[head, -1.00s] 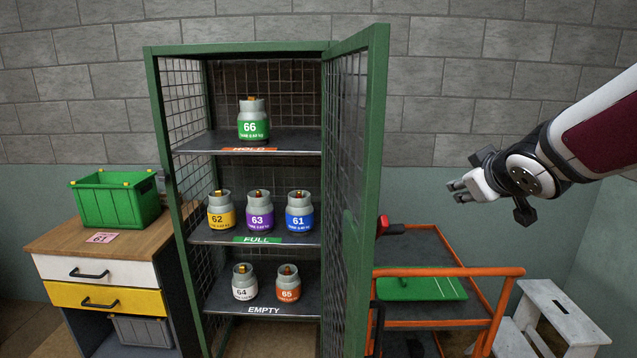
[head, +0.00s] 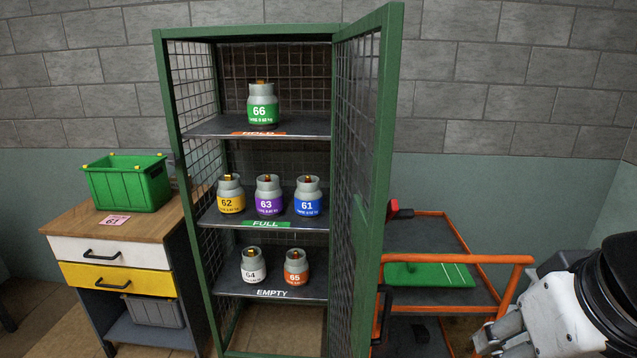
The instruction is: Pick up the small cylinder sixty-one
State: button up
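The small cylinder sixty-one (head: 308,197) is grey with a blue label and stands upright on the middle shelf marked FULL, at the right end beside the open door. Cylinder 63 (head: 269,198), with a purple label, and cylinder 62 (head: 230,195), with a yellow label, stand to its left. My gripper (head: 484,342) is at the lower right of the head view, in front of the orange cart and well apart from the cabinet. Its fingers are partly cut off and small, so I cannot tell their opening. No cylinder shows in it.
The green mesh cabinet's door (head: 366,190) stands open on the right, between my gripper and the shelves. Cylinder 66 (head: 262,104) is above; cylinders 64 (head: 252,267) and 65 (head: 296,268) are below. A green crate (head: 127,186) and pink card 61 (head: 113,220) sit on the drawer unit. An orange cart (head: 455,259) stands right.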

aim_at(308, 195)
jog(key=i+j+u, duration=0.45)
jog(key=i+j, duration=0.35)
jog(key=j, duration=0.5)
jog(key=i+j+u, duration=0.5)
jog(key=i+j, duration=0.45)
jog(key=k+l+z, duration=0.1)
jog(key=z, duration=0.25)
jog(key=l+z, duration=0.15)
jog(key=z, duration=0.2)
jog(key=k+l+z, duration=0.1)
jog(key=z, duration=0.2)
jog(key=l, duration=0.1)
